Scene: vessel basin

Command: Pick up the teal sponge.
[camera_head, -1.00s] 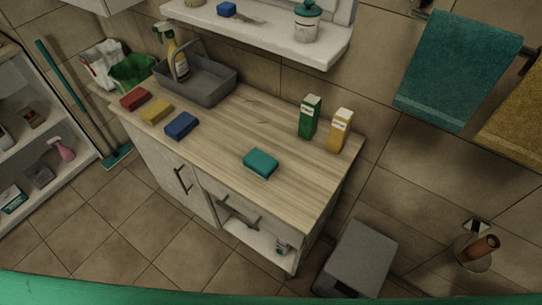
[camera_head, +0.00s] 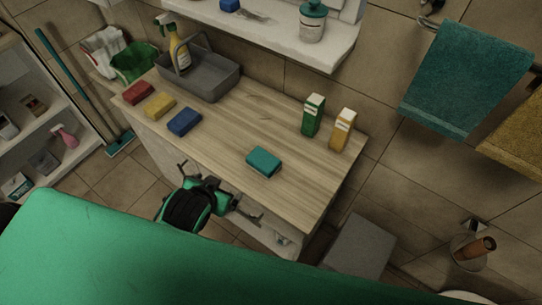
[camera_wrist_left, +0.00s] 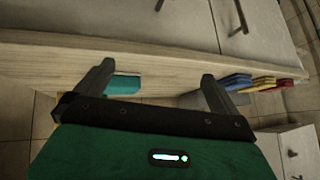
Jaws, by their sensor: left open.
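The teal sponge (camera_head: 264,160) lies flat on the wooden counter (camera_head: 225,135), near its front edge and right of the middle. It also shows in the left wrist view (camera_wrist_left: 125,84), partly hidden behind one finger. My left gripper (camera_head: 220,190) is open and empty. It is in front of the counter's front edge, to the lower left of the teal sponge and apart from it. Its two fingers also show spread in the left wrist view (camera_wrist_left: 158,76). My right gripper is not in view.
Blue (camera_head: 184,121), yellow (camera_head: 160,105) and red (camera_head: 139,93) sponges lie at the counter's left. A grey caddy (camera_head: 212,80) with a spray bottle stands behind them. Green (camera_head: 313,115) and yellow (camera_head: 342,130) cartons stand behind the teal sponge. A shelf (camera_head: 280,35) hangs above the back.

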